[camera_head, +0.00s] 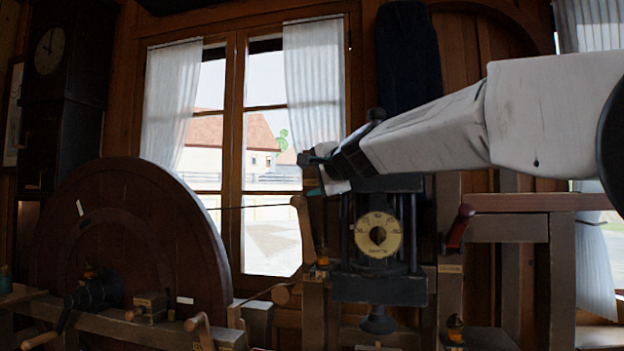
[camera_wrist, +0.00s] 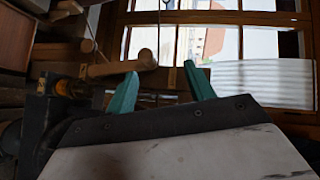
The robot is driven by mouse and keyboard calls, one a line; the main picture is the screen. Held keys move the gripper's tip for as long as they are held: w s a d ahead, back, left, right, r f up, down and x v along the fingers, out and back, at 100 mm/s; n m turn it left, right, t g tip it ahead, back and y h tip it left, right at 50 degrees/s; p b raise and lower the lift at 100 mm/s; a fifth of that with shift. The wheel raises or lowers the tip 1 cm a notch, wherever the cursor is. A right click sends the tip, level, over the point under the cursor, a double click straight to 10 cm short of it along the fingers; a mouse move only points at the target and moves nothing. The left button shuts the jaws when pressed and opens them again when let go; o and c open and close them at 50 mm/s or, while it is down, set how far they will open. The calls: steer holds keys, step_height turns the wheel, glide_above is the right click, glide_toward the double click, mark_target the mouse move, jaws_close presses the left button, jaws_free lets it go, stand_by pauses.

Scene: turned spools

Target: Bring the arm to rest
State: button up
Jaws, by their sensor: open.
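My arm reaches in from the right in the head view, its white links stretched toward the left. My gripper (camera_head: 312,172) is at its end, in front of the window and beside the top of a dark machine with a round dial. In the wrist view my gripper (camera_wrist: 162,90) shows two teal fingers standing apart with nothing between them. A wooden bar with a rounded end (camera_wrist: 122,64) lies beyond the fingertips. I cannot tell how close the fingers are to it.
The dialed machine (camera_head: 378,235) stands under my forearm. A large dark wooden wheel (camera_head: 130,235) is at the left on a bench with wooden handles. A red-handled lever (camera_head: 460,226) is right of the dial. A curtained window (camera_head: 270,130) and a clock (camera_head: 50,50) are behind.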

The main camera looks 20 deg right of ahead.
steer(key=s+a+f+n+g+y, duration=0.15)
steer(key=s+f+n+g, duration=0.35)
steer(key=f, duration=0.5)
steer(key=s+a+f+n+g, duration=0.2)
steer(key=s+a+f+n, duration=0.1)
steer(key=s+f, duration=0.5)
steer(key=s+f+n+g+h, duration=0.1)
steer(key=s+f+n+g, duration=0.1)
steer(key=s+f, duration=0.4)
steer(key=s+d+f+n+g+h, duration=0.1)
steer(key=s+f+n+g, duration=0.1)
steer(key=s+f, duration=0.5)
steer(key=s+f+n+g+h, duration=0.1)
steer(key=s+f, duration=0.5)
steer(key=s, duration=1)
steer(key=n+g, duration=0.1)
steer(key=g, duration=0.1)
steer(key=shift+s+d+f+g+h, duration=0.15)
steer(key=shift+d+f+g+h, duration=0.15)
steer(key=shift+d+f+h, duration=0.1)
